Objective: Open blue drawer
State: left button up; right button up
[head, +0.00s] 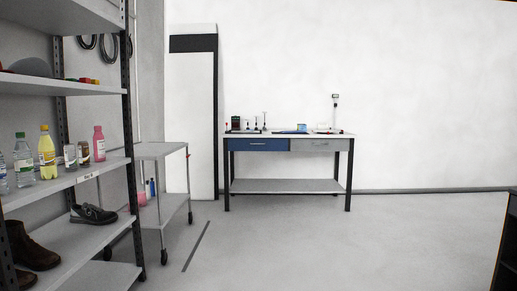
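The blue drawer (258,145) is in the left half of the workbench (280,187) against the far wall. It looks closed, with its front flush beside a grey drawer (318,145). A thin light handle shows on the blue front. The bench is well away across the floor. Neither of my grippers shows in the head view.
A grey shelf (88,177) with bottles, cans and shoes stands close on the left. A wheeled cart (160,151) is behind it. Small items stand on the bench top. A dark cabinet edge (507,245) is at the lower right. The floor (300,245) between is clear.

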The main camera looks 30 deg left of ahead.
aim_at(234, 144)
jog(key=i+j+u, duration=0.45)
jog(key=i, duration=0.25)
jog(key=i+j+u, duration=0.3)
jog(key=i, duration=0.7)
jog(key=i+u, duration=0.3)
jog(key=i, duration=0.7)
jog(key=i+j, duration=0.1)
jog(key=i, duration=2.4)
